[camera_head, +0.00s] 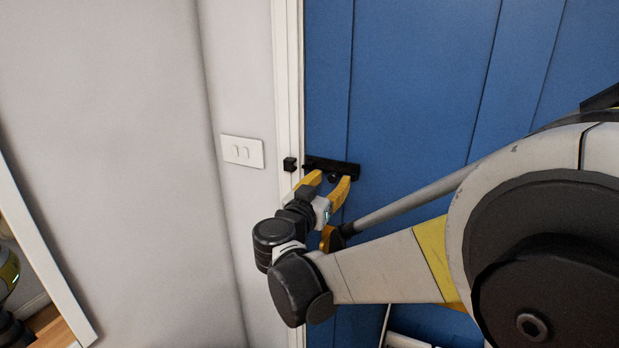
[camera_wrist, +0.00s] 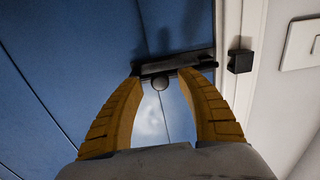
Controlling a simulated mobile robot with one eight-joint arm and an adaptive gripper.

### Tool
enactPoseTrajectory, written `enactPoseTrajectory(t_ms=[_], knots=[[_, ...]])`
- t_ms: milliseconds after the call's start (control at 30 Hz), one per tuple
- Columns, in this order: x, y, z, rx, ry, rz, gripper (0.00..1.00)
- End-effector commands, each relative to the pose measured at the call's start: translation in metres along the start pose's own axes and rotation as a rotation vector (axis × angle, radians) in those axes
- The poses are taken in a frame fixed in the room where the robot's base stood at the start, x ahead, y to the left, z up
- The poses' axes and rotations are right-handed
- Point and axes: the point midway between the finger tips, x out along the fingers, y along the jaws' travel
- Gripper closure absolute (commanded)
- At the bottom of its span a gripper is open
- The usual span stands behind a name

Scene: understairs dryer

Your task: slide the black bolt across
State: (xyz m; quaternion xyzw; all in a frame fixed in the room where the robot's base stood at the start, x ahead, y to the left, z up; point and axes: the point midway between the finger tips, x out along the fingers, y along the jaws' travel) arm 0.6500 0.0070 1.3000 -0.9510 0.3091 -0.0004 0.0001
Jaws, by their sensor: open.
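The black bolt (camera_head: 340,168) is mounted on the blue door near its left edge in the head view. It also shows in the wrist view (camera_wrist: 178,63), with a round knob (camera_wrist: 160,83) below its bar. A black keeper block (camera_head: 290,164) sits on the white frame, with a gap between it and the bolt plate; it shows at the right in the wrist view (camera_wrist: 240,61). My gripper (camera_head: 328,181) is open at the bolt. In the wrist view its yellow fingers stand on either side of the knob. Whether either finger touches the bolt I cannot tell.
The blue door (camera_head: 420,90) has vertical board grooves. A white door frame (camera_head: 287,80) borders it, and a white switch plate (camera_head: 242,151) is on the wall to the left. A white-framed mirror (camera_head: 45,250) stands at the far left.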

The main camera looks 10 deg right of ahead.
Motion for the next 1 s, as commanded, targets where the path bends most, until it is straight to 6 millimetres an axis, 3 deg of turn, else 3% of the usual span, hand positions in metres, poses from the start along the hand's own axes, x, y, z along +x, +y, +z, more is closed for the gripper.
enactPoseTrajectory(t_ms=[133,433,567,600,800,1000], knots=[[0.011,0.000,0.000,0.000,0.000,0.000,0.55],[0.013,0.000,0.000,0.000,0.000,0.000,0.56],[0.013,0.000,0.000,0.000,0.000,0.000,0.96],[0.013,0.000,0.000,0.000,0.000,0.000,1.00],[0.013,-0.004,0.000,0.000,0.000,-0.001,1.00],[0.013,-0.036,0.000,0.000,0.000,-0.003,1.00]])
